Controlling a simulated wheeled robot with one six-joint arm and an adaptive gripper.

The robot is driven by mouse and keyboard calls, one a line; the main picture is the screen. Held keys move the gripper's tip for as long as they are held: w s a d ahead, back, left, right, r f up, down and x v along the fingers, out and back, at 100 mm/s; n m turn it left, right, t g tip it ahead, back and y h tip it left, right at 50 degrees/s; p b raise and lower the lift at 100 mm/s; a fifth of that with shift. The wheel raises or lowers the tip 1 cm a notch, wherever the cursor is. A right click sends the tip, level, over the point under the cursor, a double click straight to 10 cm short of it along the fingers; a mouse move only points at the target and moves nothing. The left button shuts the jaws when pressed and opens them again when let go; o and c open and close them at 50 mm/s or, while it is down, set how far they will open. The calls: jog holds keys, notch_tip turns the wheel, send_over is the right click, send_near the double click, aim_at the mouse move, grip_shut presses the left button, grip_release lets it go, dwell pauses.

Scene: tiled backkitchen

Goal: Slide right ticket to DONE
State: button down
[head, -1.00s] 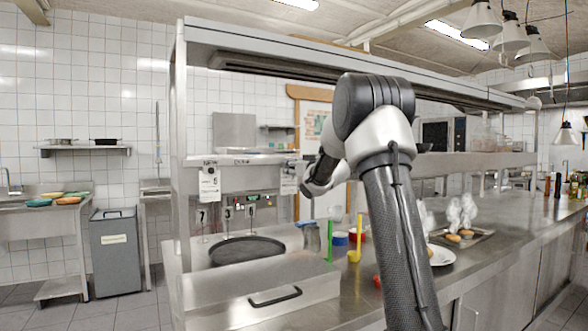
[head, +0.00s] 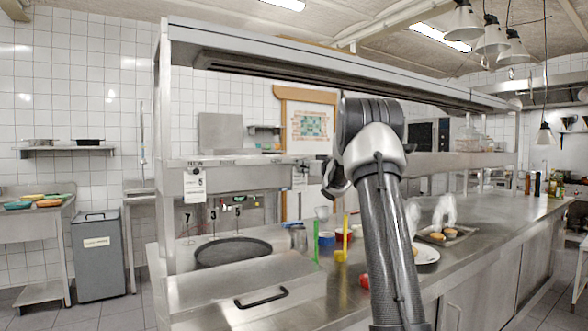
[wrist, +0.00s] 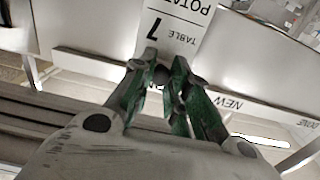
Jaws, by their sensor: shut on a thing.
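In the wrist view my gripper (wrist: 163,75) has its green-padded fingers shut on the right ticket (wrist: 175,28), a white card with upside-down text reading TABLE 7 and part of POTATO. The lettered strip of the rail runs behind the fingers, with a NEW label (wrist: 230,104) and a DONE label (wrist: 305,123) to the right of the ticket in that view. The left ticket (head: 195,185) hangs near the rail's left end.
An overhead shelf (head: 330,70) spans above.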

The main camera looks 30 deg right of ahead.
jog(key=shift+d+r, duration=0.1)
jog(key=shift+d, duration=0.1)
jog(key=c, duration=1.3)
grip_release()
jog(key=shift+d, duration=0.1)
jog(key=shift+c, duration=0.2)
jog(key=s, duration=1.2)
jog(key=shift+d, duration=0.15)
